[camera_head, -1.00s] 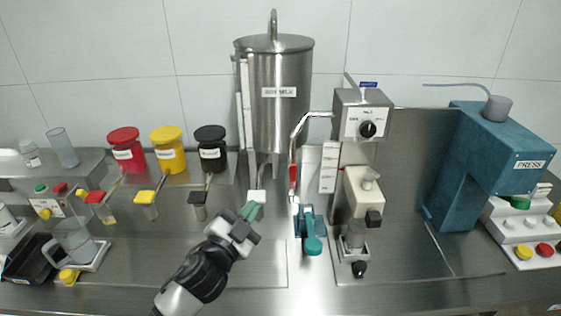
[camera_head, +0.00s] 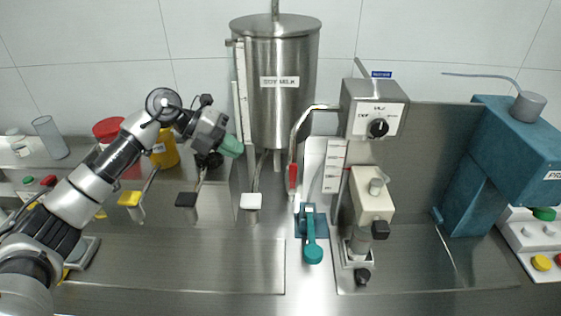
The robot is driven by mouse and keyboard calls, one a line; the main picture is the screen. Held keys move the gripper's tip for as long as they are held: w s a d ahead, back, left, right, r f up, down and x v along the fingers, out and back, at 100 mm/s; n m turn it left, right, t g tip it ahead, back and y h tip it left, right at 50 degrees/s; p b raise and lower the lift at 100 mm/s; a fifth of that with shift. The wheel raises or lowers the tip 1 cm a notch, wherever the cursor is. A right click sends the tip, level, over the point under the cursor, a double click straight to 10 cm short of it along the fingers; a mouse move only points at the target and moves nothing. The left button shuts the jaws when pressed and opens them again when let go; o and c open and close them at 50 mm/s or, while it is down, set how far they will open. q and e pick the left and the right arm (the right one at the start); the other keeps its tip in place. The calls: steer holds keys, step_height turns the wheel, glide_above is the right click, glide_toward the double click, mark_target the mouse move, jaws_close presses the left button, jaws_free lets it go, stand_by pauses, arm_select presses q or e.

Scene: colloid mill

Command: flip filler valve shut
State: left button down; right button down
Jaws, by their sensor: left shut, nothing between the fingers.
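My left gripper (camera_head: 231,147), with green fingertips, is shut and empty. A teal lever (camera_head: 313,246) hangs down from a teal block on the bench, right of the gripper and lower. A red-handled piece (camera_head: 293,177) sits on the steel pipe above it. A beige unit (camera_head: 371,197) with a black knob (camera_head: 380,229) stands to the right. No label shows which of these is the filler valve. My right gripper is out of view.
Yellow (camera_head: 130,199), black (camera_head: 186,200) and white (camera_head: 250,202) paddles line the shelf front. A grey control box (camera_head: 376,105) and a teal press (camera_head: 510,150) stand right. My left arm partly hides the red and yellow jars. The front bench is mostly clear.

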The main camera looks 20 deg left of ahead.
arm_select(q)
steer(key=shift+a+r+y, duration=0.2)
steer(key=shift+a+y, duration=0.4)
steer(key=shift+a, duration=0.4)
steer(key=p, duration=0.6)
glide_toward(293, 173)
steer(key=a+f+x, duration=0.1)
steer(key=x, duration=0.5)
steer(key=shift+w+d+f, duration=0.15)
steer(key=shift+f, duration=0.15)
